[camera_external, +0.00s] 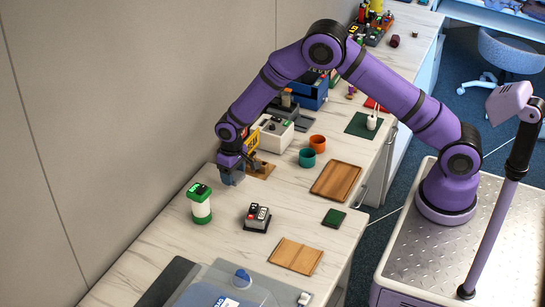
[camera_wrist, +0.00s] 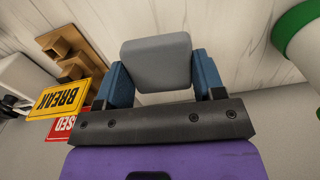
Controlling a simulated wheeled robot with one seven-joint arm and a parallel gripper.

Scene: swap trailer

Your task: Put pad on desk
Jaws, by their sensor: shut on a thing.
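My gripper (camera_external: 233,178) is at the left-back part of the white marbled desk (camera_external: 155,262), close to the wall. In the wrist view its two blue fingers (camera_wrist: 158,82) are shut on a grey block with rounded corners (camera_wrist: 156,62), which may be the pad. The block sits between both fingertips, its broad face toward the camera. In the external view the block is mostly hidden by the fingers, and I cannot tell whether it touches the desk. A small dark green square (camera_external: 333,218) lies flat near the desk's front edge.
A green-and-white canister (camera_external: 200,204) stands left of my gripper; a device with buttons (camera_external: 257,218) is in front. A yellow sign (camera_wrist: 58,97) and wooden stand (camera_wrist: 75,52) are close by. Wooden boards (camera_external: 336,181) and cups (camera_external: 307,157) lie right. Bare desk lies between canister and device.

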